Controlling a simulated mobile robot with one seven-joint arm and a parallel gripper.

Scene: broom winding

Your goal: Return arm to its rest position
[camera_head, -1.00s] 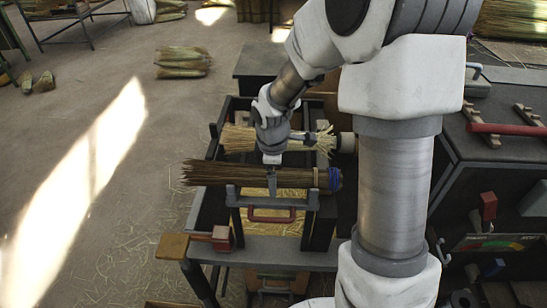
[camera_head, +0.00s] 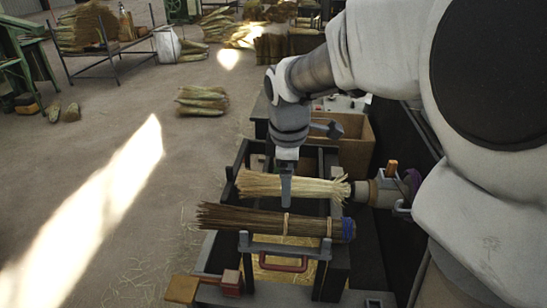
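My gripper (camera_head: 286,191) points down in front of the pale straw bundle, with its fingers low near the dark bundle. The fingers are seen edge-on, so their opening is hidden. My arm comes in from the upper right. The dark brown bundle (camera_head: 255,219), with tan bands and a blue end at right, lies level across the dark rack (camera_head: 243,243). The pale straw bundle (camera_head: 315,188) lies behind it, its right end against a grey round machine head (camera_head: 386,192).
A cardboard box (camera_head: 352,145) stands behind the rack. A red handle (camera_head: 283,266) and a wooden block (camera_head: 182,288) are at the front. More straw bundles (camera_head: 202,100) lie on the floor at left, which is otherwise largely clear.

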